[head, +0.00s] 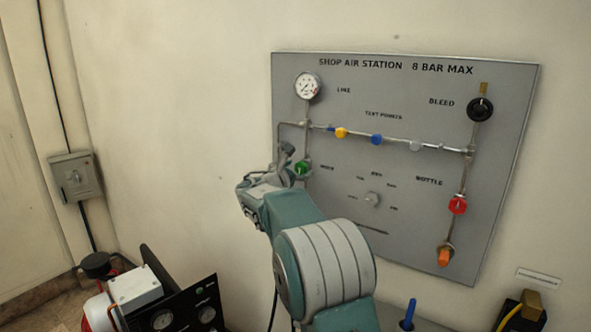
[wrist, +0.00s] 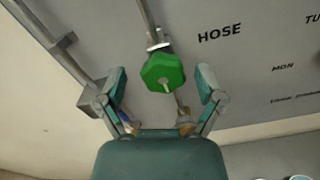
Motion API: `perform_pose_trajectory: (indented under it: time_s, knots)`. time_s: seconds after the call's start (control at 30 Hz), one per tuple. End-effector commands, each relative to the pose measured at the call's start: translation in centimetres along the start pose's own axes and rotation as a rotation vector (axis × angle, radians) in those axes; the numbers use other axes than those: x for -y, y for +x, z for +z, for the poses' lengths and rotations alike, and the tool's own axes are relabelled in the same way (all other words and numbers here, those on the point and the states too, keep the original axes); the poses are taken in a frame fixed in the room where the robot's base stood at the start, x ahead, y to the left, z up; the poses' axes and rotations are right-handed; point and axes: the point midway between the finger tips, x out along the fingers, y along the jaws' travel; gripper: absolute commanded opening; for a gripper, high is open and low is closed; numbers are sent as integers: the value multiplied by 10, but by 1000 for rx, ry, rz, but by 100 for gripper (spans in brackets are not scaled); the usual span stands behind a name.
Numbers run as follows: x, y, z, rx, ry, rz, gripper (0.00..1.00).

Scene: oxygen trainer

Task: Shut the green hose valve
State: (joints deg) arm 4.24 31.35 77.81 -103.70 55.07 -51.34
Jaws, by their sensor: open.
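The green hose valve (head: 302,168) is a small faceted knob on a vertical pipe at the left side of the grey panel (head: 420,240), partly hidden behind my gripper in the head view. My gripper (wrist: 160,90) is open, with one finger on each side of the knob and a visible gap to both. In the head view my gripper (head: 287,160) is at the knob. I cannot tell how deep the fingers reach around it.
The panel also carries a gauge (head: 307,86), a black bleed knob (head: 480,109), a red bottle knob (head: 458,205), an orange knob (head: 445,257) and a small selector (head: 373,199). A grey wall box (head: 75,176) and a black-fronted machine (head: 180,310) stand left.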

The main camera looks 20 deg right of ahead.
Motion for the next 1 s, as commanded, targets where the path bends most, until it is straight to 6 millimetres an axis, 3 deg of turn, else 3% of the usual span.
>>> perform_pose_trajectory:
  time_s: [0.17,0.37,1.0]
  knots:
    - [-3,-4,0,3,-2,1,87]
    - [-7,-11,0,8,-5,2,4]
    - [-6,-7,0,4,45,5,5]
